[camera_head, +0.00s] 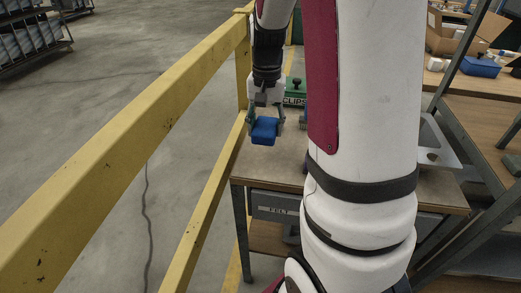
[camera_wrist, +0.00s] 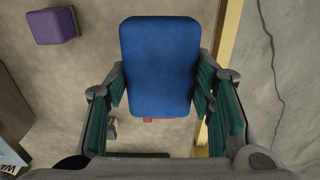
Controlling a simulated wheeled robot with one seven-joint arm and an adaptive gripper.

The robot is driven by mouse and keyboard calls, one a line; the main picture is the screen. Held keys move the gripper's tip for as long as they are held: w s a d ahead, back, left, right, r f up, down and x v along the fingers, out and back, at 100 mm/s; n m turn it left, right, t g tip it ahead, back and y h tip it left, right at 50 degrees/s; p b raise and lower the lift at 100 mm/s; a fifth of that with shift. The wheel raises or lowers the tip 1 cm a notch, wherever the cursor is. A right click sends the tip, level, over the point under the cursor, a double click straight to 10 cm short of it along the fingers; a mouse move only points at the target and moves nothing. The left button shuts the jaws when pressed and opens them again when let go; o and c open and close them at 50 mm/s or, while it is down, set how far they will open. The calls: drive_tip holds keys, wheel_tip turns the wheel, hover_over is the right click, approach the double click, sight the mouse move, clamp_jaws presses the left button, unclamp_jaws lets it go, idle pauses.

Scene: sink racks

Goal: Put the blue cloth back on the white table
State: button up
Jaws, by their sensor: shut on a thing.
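The blue cloth (camera_head: 264,131) looks like a small thick blue block. In the wrist view the cloth (camera_wrist: 160,62) sits between the two fingers, with its broad face towards the camera. My gripper (camera_head: 265,122) is shut on it, with a green-padded finger on either side, as the wrist view shows of my gripper (camera_wrist: 160,86). It holds the cloth over the left end of a wooden-topped workbench (camera_head: 262,165), near the yellow rail. I cannot make out a clearly white table; my arm hides the middle of the bench.
A yellow rail (camera_head: 130,105) runs close along the bench's left side. A green box (camera_head: 295,90) marked "CLIPS" stands behind the gripper. A purple block (camera_wrist: 52,26) lies on the surface below. A grey sink panel (camera_head: 438,145) and shelving stand at right.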

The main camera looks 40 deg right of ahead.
sight(265, 155)
drive_tip(key=shift+f+b, duration=0.6)
drive_tip(key=shift+f, duration=2.95)
drive_tip(key=o, duration=1.1)
drive_tip(key=shift+f, duration=0.1)
